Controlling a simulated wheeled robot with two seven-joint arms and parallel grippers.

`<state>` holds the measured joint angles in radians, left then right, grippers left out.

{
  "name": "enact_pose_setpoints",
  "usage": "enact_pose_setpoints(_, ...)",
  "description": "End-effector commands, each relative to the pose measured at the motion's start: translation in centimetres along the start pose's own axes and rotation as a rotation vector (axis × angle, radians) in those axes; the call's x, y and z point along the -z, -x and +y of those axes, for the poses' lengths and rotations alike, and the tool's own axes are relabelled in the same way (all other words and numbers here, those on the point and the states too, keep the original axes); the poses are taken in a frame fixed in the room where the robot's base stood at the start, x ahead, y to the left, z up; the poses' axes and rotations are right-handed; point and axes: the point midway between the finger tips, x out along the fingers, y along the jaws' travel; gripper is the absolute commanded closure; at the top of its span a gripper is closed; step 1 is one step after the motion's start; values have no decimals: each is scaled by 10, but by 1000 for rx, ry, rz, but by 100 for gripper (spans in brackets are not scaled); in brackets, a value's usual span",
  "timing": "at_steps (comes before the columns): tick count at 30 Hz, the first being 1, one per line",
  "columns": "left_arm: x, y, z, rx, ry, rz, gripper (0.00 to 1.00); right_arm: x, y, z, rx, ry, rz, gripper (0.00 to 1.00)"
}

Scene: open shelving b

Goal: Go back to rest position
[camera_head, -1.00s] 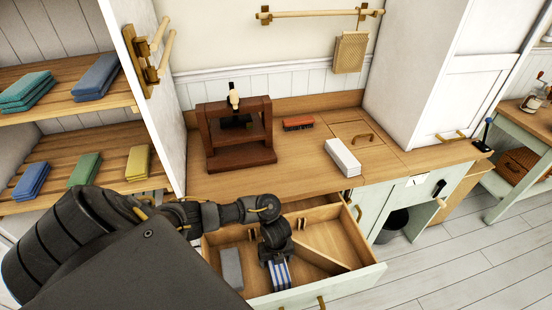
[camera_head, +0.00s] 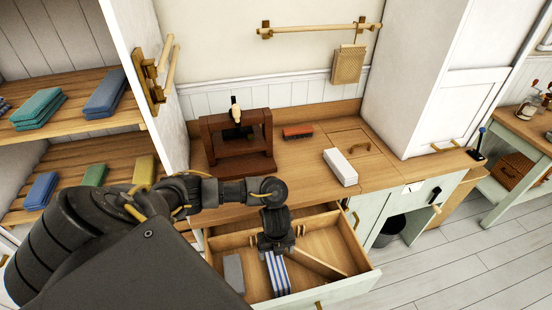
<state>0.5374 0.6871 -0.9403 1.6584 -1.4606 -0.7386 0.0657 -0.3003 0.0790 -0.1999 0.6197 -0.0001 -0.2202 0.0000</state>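My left arm comes in from the left and bends down over the open drawer (camera_head: 325,292). My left gripper (camera_head: 277,251) is just above the drawer, its fingers apart and nothing seen held between them. A blue-and-white striped bundle (camera_head: 277,275) lies in the drawer below it, its far end partly hidden by the gripper. A grey block (camera_head: 234,272) lies in the drawer to its left. My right gripper is not in view.
The wooden counter (camera_head: 300,165) behind the drawer holds a dark wooden press (camera_head: 238,145), a red-brown brush (camera_head: 298,131) and a white block (camera_head: 340,167). Shelves with folded cloths (camera_head: 40,108) stand at the left. Floor is clear at the right.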

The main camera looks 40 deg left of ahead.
Motion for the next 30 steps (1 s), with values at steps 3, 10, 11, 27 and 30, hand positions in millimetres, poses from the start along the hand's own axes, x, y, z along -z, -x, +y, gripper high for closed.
enact_pose_setpoints(3,-1,6,1,-1,0,-1,22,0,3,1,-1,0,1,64)
enact_pose_setpoints(10,0,6,1,-1,1,0,22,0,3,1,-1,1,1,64)
enact_pose_setpoints(11,0,6,0,-1,1,0,22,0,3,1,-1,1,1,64)
enact_pose_setpoints(27,30,-2,-68,155,81,86,22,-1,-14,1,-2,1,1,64)
enact_pose_setpoints(30,52,3,-125,288,149,162,22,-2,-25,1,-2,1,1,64)
